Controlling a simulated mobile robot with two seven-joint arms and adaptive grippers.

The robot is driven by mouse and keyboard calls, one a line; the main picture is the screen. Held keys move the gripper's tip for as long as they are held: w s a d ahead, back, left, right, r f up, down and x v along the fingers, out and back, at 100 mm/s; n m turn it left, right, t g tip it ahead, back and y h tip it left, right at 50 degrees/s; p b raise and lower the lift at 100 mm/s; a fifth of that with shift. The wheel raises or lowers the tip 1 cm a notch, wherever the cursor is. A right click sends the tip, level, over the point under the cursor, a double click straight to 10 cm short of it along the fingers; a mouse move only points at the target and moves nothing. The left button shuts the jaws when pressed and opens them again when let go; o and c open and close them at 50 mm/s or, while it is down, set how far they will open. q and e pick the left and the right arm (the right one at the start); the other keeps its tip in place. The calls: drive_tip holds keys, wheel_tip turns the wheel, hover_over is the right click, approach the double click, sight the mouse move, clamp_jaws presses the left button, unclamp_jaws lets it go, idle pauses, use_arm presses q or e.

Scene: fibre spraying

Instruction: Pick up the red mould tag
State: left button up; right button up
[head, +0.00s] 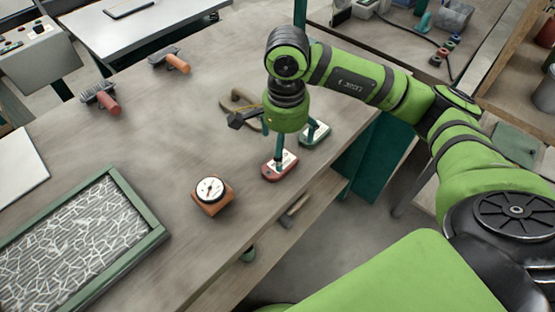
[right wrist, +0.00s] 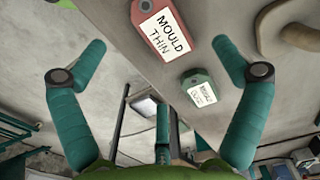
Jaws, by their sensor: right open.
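The red mould tag (head: 270,173) lies flat near the front edge of the wooden bench, with a white label. In the right wrist view the red tag (right wrist: 180,12) shows at the top, its label reading "MOULD THIN". My right gripper (head: 288,143) points down over the bench with its teal fingers spread. One finger crosses in front of the red tag in the head view. In the right wrist view the open fingers (right wrist: 160,74) hold nothing, and the tag lies beyond them. My left gripper is not in view.
A green tag (head: 318,138) with a white label lies just behind the red one. A wooden hook-shaped piece (head: 232,98) is behind the gripper. A dial gauge on an orange block (head: 212,203) and a green-framed tray (head: 153,237) stand left. The bench between is clear.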

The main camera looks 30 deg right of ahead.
sight(290, 160)
drive_tip(key=f, duration=0.1)
drive_tip(key=f+p, duration=0.1)
drive_tip(key=f, duration=0.1)
drive_tip(key=f+p, duration=0.1)
drive_tip(key=f, duration=0.1)
drive_tip(key=shift+s+a+f, duration=0.2)
drive_tip(key=shift+a, duration=0.1)
drive_tip(key=shift+f, duration=0.25)
drive_tip(key=c, duration=1.1)
